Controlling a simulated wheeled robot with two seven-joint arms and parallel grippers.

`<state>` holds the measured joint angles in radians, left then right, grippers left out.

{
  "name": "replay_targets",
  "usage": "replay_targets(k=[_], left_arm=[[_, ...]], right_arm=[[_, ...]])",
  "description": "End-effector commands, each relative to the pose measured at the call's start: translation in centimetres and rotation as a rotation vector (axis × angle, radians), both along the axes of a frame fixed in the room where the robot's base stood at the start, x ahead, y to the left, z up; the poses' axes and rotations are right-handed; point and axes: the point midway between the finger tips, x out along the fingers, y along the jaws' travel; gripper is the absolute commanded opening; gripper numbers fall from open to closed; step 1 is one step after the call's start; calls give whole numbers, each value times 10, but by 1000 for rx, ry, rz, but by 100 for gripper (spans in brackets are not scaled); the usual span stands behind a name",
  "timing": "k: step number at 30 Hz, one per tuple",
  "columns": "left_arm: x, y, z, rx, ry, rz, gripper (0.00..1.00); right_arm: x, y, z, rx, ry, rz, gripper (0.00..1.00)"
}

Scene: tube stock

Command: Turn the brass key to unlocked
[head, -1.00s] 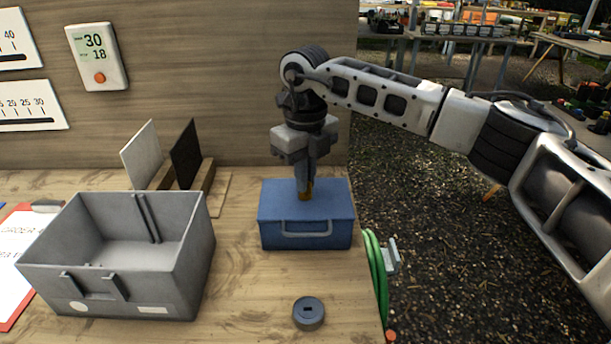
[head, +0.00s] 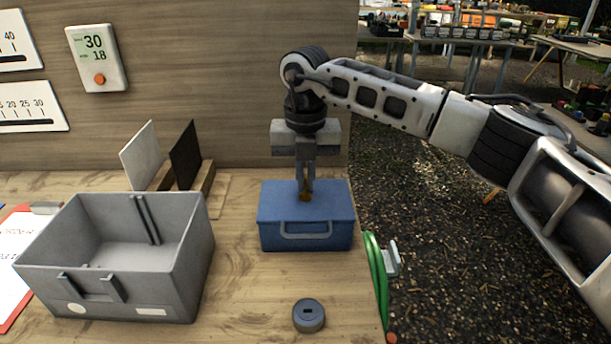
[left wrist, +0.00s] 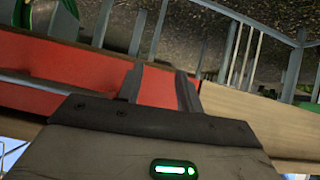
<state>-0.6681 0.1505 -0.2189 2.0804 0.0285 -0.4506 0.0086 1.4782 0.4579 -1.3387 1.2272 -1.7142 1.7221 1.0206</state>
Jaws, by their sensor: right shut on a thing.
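A blue box (head: 330,222) with a grey front handle stands on the wooden bench. The brass key (head: 305,197) is a small yellow-brown bit at the top of the box, mostly hidden by the fingers. My right gripper (head: 304,187) points straight down over the box and is shut on the key. The key's exact angle and any lock markings are too small or covered to tell. My left gripper (left wrist: 160,80) shows only in the left wrist view; its two fingers are apart with nothing between them, above a red surface.
A grey open bin (head: 180,270) stands left of the box. A dark round piece with a slot (head: 309,316) lies in front. A green hose loop (head: 376,270) hangs at the bench's right edge. A white and a black panel (head: 186,155) stand behind the bin.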

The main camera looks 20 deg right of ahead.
Motion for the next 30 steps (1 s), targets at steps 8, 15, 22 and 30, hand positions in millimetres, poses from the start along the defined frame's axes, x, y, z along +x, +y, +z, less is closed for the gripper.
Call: replay_targets(k=[8, 15, 22, 30], left_arm=[[0, 0, 1, -1, -1, 1, 36], [1, 0, 1, -2, -1, 3, 36], [1, 0, 1, -3, -2, 3, 36], [1, -1, 0, -4, -2, 4, 36]], right_arm=[[1, 0, 2, 2, -6, -27, 0], [1, 0, 2, 1, -7, -27, 0], [1, 0, 1, 1, -4, -25, 27], [1, 0, 6, 0, -3, -24, 27]])
